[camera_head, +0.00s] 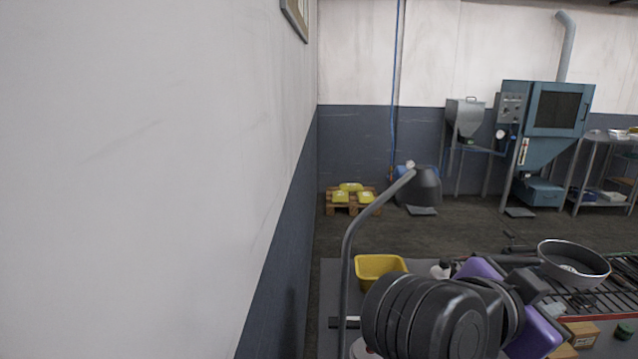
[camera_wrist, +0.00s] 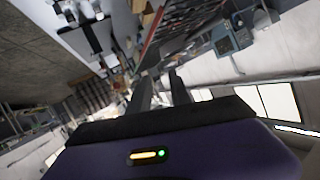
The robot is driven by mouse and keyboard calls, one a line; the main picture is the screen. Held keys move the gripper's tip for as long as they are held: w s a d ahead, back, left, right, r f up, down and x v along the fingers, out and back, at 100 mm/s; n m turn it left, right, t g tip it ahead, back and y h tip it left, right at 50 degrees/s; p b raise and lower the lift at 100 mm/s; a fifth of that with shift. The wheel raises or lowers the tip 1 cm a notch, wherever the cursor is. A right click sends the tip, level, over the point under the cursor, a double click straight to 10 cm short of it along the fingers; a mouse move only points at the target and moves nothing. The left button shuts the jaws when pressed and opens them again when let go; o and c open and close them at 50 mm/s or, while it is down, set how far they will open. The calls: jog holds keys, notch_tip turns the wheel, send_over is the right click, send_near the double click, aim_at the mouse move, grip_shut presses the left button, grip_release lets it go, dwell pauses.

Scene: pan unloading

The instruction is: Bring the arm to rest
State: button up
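My arm shows in the lower right of the head view as dark rounded joints and purple parts, folded in front of the workbench. My gripper (camera_wrist: 161,82) shows in the wrist view with its two grey fingers apart and nothing between them. In the head view the arm's parts overlap and I cannot clearly make out the fingertips. A dark round pan (camera_head: 573,266) sits at the right on a rack (camera_head: 622,292), beyond the arm.
Small boxes (camera_head: 581,335) lie at the lower right. A plain wall (camera_head: 150,180) fills the left. Open floor (camera_head: 450,232) lies behind the bench.

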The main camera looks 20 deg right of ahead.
jog(key=w+r+n+t+h, duration=0.1)
jog(key=w+r+n+t, duration=0.3)
jog(key=w+r+t, duration=0.15)
jog(key=w+a+f+n+t+y, duration=0.55)
jog(key=a+n+t, duration=0.25)
jog(key=n, duration=0.2)
jog(key=s+a+f+n+t+y, duration=0.1)
jog(key=s+a+f+n+y, duration=0.1)
jog(key=s+a+f+y, duration=0.1)
jog(key=s+a+f+n+t+y, duration=0.1)
jog(key=s+a+f+n+y, duration=0.1)
jog(key=s+f, duration=0.3)
jog(key=s+a+f+n+t+y, duration=0.1)
jog(key=s+a+f+n+y, duration=0.2)
jog(key=s+a+f+y, duration=0.1)
jog(key=shift+s+a+f+y, duration=0.25)
jog(key=shift+a+f, duration=0.2)
jog(key=shift+f, duration=0.25)
jog(key=s+d+f+m+g, duration=0.1)
jog(key=s+f, duration=0.4)
jog(key=s, duration=0.6)
jog(key=s+f+m+g, duration=0.1)
jog(key=s+f+g, duration=0.3)
jog(key=s, duration=0.7)
jog(key=shift+s+d+f+m, duration=0.3)
jog(key=shift+s+d+f, duration=0.1)
jog(key=shift+f, duration=0.3)
